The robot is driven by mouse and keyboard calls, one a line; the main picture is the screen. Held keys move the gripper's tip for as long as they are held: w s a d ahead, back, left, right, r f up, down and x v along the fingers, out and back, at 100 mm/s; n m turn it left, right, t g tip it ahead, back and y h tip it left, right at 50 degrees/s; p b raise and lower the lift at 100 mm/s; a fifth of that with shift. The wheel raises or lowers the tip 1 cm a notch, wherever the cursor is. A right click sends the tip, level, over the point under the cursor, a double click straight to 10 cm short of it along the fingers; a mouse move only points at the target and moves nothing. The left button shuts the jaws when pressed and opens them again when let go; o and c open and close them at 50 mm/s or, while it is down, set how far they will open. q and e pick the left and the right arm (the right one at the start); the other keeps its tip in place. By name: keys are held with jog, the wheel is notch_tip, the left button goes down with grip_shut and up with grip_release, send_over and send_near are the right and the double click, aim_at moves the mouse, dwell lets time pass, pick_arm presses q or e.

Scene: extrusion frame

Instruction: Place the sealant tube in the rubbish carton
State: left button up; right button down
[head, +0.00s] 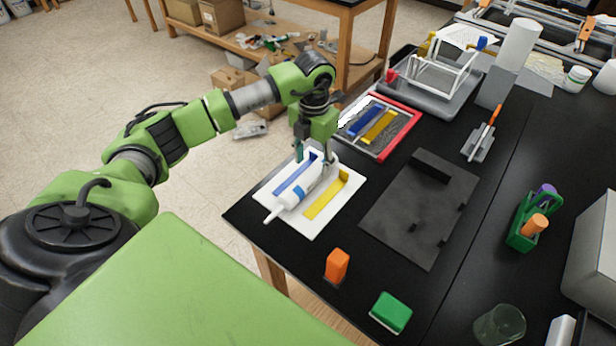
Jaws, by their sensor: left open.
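The sealant tube (303,189), white with a blue band and a narrow nozzle, lies on a white board (318,226) at the table's left edge. It lies between a blue strip and a yellow strip on that board. My left gripper (314,160) points down over the tube's rear end, fingers open around or just above it; I cannot tell whether they touch it. My right gripper is not in view. I cannot single out the rubbish carton; cardboard boxes (222,14) stand on a wooden shelf at the back.
A red-framed tray (412,124) and a grey tray with a white wire rack (445,75) stand behind. A dark plate (400,215) with raised blocks lies right of the board. An orange block (337,266), a green block (390,312) and a green holder (530,220) stand nearer.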

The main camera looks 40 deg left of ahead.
aim_at(312, 170)
pick_arm(q)
notch_tip(312, 170, down, 4)
jog(key=shift+s+r+p, duration=0.1)
jog(key=shift+r+p, duration=0.15)
jog(key=shift+p, duration=0.8)
jog(key=shift+f, duration=0.6)
grip_shut()
jog(key=shift+r, duration=0.1)
